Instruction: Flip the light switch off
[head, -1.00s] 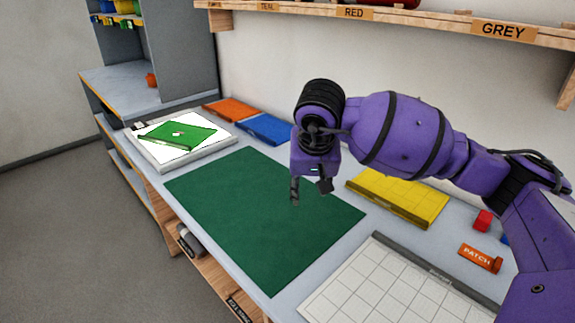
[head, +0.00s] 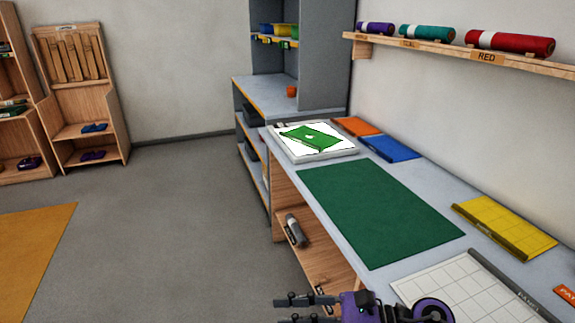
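I cannot make out a wall light switch in the head view. A white light panel (head: 343,149) glows at the far end of the bench, with a green patterned piece (head: 312,137) lying on it. A small dark part (head: 281,124) sits at the panel's back left corner; it is too small to tell what it is. My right gripper (head: 291,309) is at the bottom edge, in front of the bench and far from the panel. Its fingers point left and are apart, with nothing seen between them. My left gripper is not in view.
The bench holds a green mat (head: 385,215), blue (head: 390,148) and orange (head: 357,126) pieces, a yellow board (head: 505,228) and a white grid board (head: 465,290). A roll shelf (head: 440,56) hangs above. The floor (head: 170,220) to the left is open.

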